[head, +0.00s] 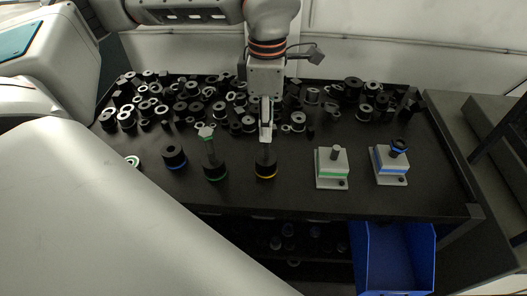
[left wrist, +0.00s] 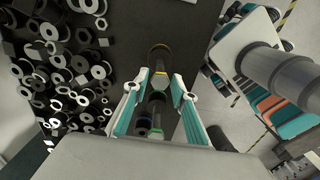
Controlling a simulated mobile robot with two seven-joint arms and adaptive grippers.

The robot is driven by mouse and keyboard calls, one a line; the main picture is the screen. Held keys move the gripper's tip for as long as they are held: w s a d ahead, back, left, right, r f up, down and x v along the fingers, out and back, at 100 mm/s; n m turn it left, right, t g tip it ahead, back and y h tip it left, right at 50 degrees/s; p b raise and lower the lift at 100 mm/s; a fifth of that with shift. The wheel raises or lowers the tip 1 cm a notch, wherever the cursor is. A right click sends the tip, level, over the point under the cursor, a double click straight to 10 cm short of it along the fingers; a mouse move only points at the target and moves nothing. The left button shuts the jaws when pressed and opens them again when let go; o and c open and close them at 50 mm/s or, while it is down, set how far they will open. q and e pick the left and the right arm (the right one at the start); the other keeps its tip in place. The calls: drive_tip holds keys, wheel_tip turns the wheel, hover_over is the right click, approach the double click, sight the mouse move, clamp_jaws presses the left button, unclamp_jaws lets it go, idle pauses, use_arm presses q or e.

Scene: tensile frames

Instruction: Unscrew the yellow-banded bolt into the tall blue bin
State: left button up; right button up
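The yellow-banded bolt stand (head: 265,172) is a dark round base with a yellow ring on the black table; a dark post rises from it. My left gripper (head: 266,138) points straight down over it, its fingers hiding the top of the bolt. In the left wrist view the yellow-ringed piece (left wrist: 160,66) shows between the tips of my left gripper (left wrist: 161,80). The two fingers stand apart, with gaps visible beside the dark bolt. The tall blue bin (head: 394,262) stands at the table's front right, its inside looking empty. My right gripper is not in view.
A green-banded stand (head: 214,170) with an upright bolt and a blue-banded stand (head: 175,158) are left of the yellow one. Grey blocks with green (head: 332,168) and blue (head: 390,165) bands stand right. Many dark rings and nuts (head: 190,103) crowd the back.

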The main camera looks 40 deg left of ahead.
use_arm(q)
drive_tip(key=m, duration=0.4)
drive_tip(key=shift+m, duration=0.4)
drive_tip(key=shift+r, duration=0.1)
clamp_jaws()
